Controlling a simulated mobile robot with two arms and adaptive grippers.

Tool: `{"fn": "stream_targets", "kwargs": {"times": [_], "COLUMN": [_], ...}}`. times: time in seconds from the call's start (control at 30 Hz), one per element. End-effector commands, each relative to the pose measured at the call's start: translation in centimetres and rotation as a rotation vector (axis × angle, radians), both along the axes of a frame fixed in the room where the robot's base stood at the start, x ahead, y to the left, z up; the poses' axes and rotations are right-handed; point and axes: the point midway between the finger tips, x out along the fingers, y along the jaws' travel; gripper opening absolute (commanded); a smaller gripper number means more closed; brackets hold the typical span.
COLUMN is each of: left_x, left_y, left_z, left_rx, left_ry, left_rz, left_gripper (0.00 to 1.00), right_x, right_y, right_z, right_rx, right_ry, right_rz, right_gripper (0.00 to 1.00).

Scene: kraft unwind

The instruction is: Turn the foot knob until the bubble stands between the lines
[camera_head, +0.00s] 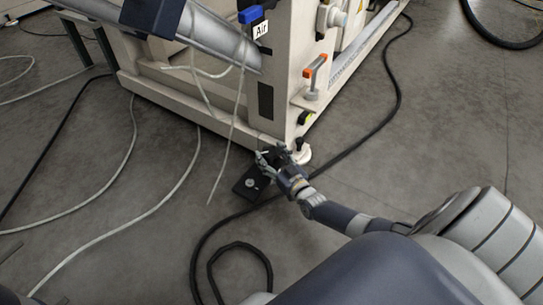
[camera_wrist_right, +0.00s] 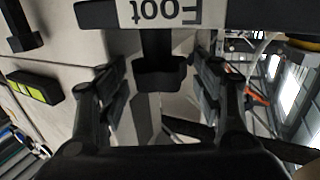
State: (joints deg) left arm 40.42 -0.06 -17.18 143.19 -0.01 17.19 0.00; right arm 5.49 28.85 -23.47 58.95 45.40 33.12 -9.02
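In the right wrist view the gripper (camera_wrist_right: 160,88) is open, one finger on each side of a black knob (camera_wrist_right: 162,75) under an upside-down "Foot" label (camera_wrist_right: 160,13). Gaps show between the knob and both fingers. A yellow-green level vial (camera_wrist_right: 35,87) in a black holder is at the left of that view; it shows as a small spot in the head view (camera_head: 304,118). I cannot make out its bubble. My left gripper is not in view.
A black box (camera_head: 250,184) with a pale round part lies on the floor beside the gripper. Black and white cables run over the grey floor. The machine (camera_head: 280,75) carries an orange-ended handle (camera_head: 315,72) above the corner. Open floor (camera_head: 460,110) lies to the right.

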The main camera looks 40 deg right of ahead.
Motion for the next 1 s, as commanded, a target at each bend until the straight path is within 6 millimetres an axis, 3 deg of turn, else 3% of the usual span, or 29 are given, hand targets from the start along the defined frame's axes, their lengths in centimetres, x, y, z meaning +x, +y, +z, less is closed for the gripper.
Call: {"fn": "stream_targets", "kwargs": {"times": [0.47,1.0], "left_x": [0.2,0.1], "left_y": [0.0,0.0], "left_z": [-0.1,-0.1], "left_rx": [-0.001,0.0], "left_ry": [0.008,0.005], "left_rz": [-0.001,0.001], "left_gripper": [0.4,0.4], "right_x": [-1.0,-7.5], "right_y": [0.0,0.3], "right_z": [-0.2,-0.1], "right_rx": [0.0,0.0], "right_ry": [0.004,0.002], "right_rz": [-0.001,-0.001], "right_gripper": [0.65,0.65]}}
